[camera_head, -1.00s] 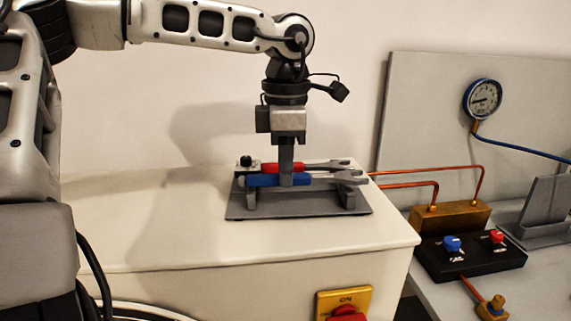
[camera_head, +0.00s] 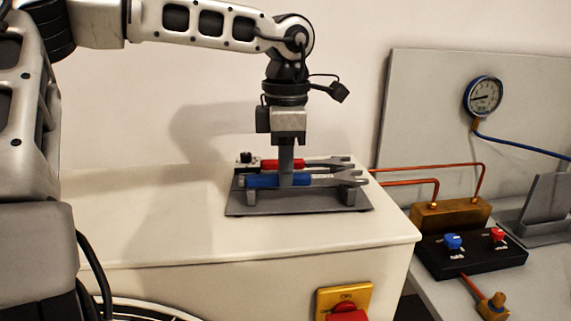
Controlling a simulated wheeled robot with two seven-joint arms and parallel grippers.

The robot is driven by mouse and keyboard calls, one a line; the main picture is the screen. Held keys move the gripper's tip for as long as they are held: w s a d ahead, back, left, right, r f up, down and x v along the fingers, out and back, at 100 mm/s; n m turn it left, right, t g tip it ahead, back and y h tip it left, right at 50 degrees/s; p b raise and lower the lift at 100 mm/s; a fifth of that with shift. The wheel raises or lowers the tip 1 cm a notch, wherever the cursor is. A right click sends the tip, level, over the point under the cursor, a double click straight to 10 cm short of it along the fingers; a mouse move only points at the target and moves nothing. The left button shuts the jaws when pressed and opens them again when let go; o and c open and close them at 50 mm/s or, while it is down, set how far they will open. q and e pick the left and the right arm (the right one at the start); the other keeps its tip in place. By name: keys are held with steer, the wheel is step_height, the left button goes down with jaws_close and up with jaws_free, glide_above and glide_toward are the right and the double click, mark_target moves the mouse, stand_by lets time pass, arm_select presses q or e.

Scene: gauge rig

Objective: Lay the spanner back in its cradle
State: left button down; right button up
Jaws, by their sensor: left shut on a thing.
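The blue-handled spanner (camera_head: 265,181) lies level along the front of the grey cradle (camera_head: 300,202), its open-ended head (camera_head: 348,178) at the right over the right support. It looks to be at the support tops; exact contact is hard to tell. A red-handled spanner (camera_head: 320,163) lies behind it. The gripper hides part of both spanners. My right gripper is not in view.
The cradle stands on a white cabinet (camera_head: 150,220) with clear top to the left. A yellow switch plate with a red knob (camera_head: 347,313) is on its front. At right are a gauge (camera_head: 483,96), copper pipes, a brass block (camera_head: 450,214) and a black valve box (camera_head: 470,252).

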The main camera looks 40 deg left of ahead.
arm_select(q)
steer(key=shift+f+b, duration=0.3)
steer(key=shift+f, duration=0.05)
steer(key=c, duration=1.3)
jaws_free()
steer(key=shift+o, duration=0.2)
step_height(320, 180, up, 16)
steer(key=shift+p, duration=0.45)
